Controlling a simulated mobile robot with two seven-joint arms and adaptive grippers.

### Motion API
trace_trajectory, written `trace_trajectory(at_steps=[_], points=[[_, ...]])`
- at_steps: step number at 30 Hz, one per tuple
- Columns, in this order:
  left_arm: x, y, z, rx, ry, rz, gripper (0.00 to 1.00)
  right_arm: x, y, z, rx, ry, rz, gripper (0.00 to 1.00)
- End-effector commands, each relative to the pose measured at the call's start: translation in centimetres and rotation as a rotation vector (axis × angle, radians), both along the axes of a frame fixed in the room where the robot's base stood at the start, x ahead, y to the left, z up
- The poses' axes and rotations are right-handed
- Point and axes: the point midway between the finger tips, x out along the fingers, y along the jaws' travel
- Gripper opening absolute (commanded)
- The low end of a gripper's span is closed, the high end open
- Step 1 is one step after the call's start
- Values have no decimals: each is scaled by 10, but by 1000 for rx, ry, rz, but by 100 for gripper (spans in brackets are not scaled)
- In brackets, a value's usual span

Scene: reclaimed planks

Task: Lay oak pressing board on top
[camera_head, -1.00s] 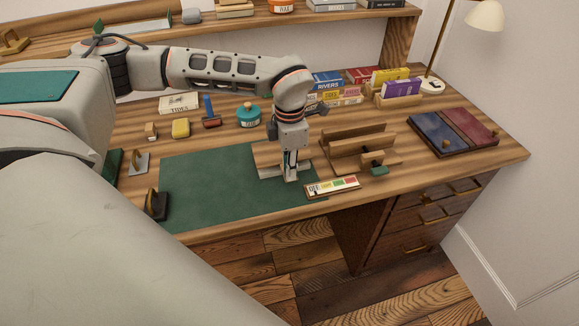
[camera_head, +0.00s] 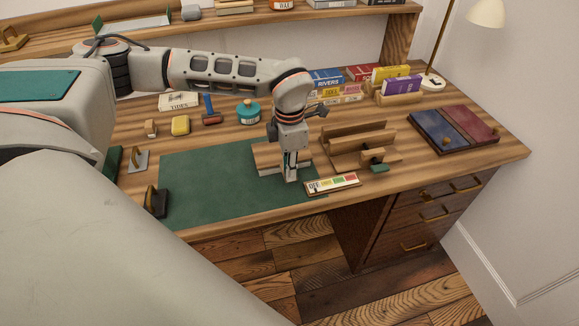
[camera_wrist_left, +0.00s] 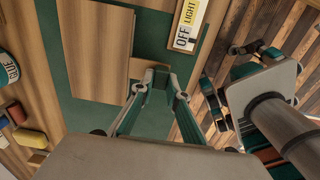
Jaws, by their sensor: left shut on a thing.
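My left gripper (camera_head: 290,176) is low over the green mat, at the right end of a brown wooden board (camera_head: 266,156). In the left wrist view its fingers (camera_wrist_left: 156,76) are close together at the board's edge, shut on it; the contact is partly hidden. I take this to be the oak pressing board. The wrist view shows wooden surfaces (camera_wrist_left: 95,50) in overlapping layers over the mat. A pale edge shows under the board in the head view; what lies beneath is mostly hidden. My right gripper (camera_wrist_left: 235,75) shows in the wrist view, fingers apart and empty, over the floor.
The green mat (camera_head: 200,190) is clear to the left. An OFF/LIGHT strip (camera_head: 332,184) lies just right of my left gripper. A wooden stand (camera_head: 355,145) is behind it. A teal glue jar (camera_head: 248,112), a yellow block (camera_head: 180,125) and a black-based tool (camera_head: 156,202) surround the mat.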

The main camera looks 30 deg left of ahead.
Motion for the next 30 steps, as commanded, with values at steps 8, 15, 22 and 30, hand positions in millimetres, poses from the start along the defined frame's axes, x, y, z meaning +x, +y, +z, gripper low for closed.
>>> trace_trajectory(at_steps=[8,15,22,30], points=[[0,0,0,0,0,0,17,1,0,2,1,-4,0,40],[0,0,0,0,0,0,34,1,0,2,1,-4,0,40],[0,0,3,0,-1,0,34,0,-2,0,-4,0,1,40],[1,0,45,-1,-4,1,34,1,-1,1,-1,-1,0,40]])
